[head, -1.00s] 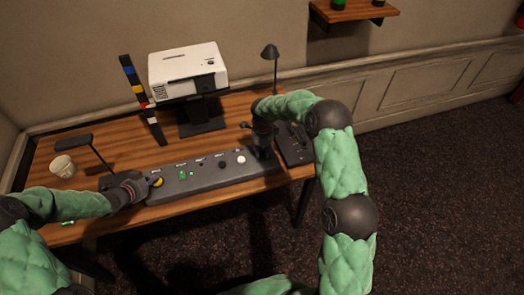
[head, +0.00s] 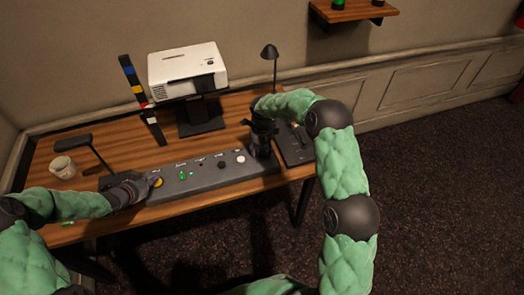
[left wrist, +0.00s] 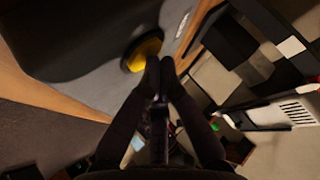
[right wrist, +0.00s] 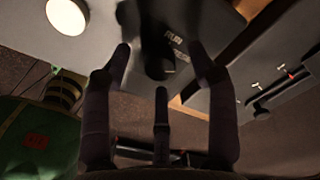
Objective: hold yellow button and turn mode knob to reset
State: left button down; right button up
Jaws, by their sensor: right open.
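The grey control panel (head: 205,179) lies along the desk's front. The yellow button (head: 158,183) is at its left end and also shows in the left wrist view (left wrist: 145,50). My left gripper (head: 147,184) has its fingers together, with the tips at the button's edge. Whether they press it I cannot tell. My right gripper (head: 260,154) points down over the panel's right end. In the right wrist view its open fingers (right wrist: 165,75) are spread around a dark knob (right wrist: 158,55), apparently the mode knob.
A white button (head: 240,159), a black knob (head: 222,165) and green buttons (head: 182,175) sit along the panel. A slider box (head: 296,150) stands right of it.

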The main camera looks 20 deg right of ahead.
jog(key=shift+r, duration=3.1)
pick_arm(q)
jog(key=shift+r+p, duration=3.4)
jog(key=shift+r, duration=0.2)
pick_arm(e)
notch_tip(320, 180, up, 7)
jog(key=shift+f, duration=0.2)
pick_arm(q)
jog(key=shift+f, duration=0.1)
